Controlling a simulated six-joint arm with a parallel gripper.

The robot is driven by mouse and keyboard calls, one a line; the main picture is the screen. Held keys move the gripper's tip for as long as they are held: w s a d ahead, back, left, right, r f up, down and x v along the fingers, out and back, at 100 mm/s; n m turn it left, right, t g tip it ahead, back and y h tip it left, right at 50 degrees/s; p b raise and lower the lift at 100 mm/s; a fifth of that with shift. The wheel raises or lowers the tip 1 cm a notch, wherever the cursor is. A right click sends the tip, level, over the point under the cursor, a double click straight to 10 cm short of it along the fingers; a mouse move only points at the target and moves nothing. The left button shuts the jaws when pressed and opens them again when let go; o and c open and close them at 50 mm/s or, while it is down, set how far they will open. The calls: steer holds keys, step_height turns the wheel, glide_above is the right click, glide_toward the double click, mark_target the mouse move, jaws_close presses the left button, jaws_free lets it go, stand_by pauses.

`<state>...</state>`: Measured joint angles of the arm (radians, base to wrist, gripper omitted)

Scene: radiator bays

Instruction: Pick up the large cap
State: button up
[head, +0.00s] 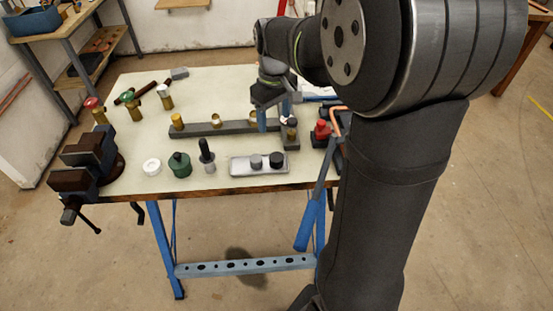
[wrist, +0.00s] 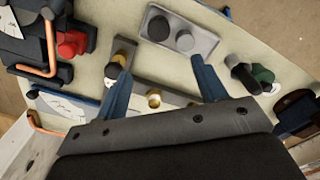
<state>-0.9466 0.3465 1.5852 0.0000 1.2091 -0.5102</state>
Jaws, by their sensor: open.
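Two caps stand on a pale grey tray (head: 238,165) near the table's front edge. The dark cap (head: 276,160) is at the right and looks the larger one; the grey cap (head: 256,162) stands to its left. In the wrist view the dark cap (wrist: 158,28) and grey cap (wrist: 184,42) show at the top, on the tray (wrist: 205,27). My gripper (head: 274,117) is open and empty, above the bar behind the tray. In the wrist view its blue fingers (wrist: 163,72) are wide apart, and both caps lie beyond the tips.
A dark bar (head: 198,129) carries brass fittings. A black-topped fitting (head: 291,129) stands at its right. Left of the tray are a dark upright tool (head: 206,152), a green item (head: 180,164) and a white ring (head: 152,167). A vise (head: 88,155) is at far left.

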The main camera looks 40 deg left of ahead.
glide_above(276, 157)
steer(key=f, duration=0.9)
steer(key=shift+a, duration=0.25)
steer(key=shift+w+d+f, duration=0.1)
steer(key=shift+d+f, duration=0.05)
steer(key=shift+f, duration=1.25)
steer(key=shift+d+f, duration=0.1)
steer(key=shift+f, duration=1.25)
steer(key=shift+c, duration=0.3)
steer(key=c, duration=1)
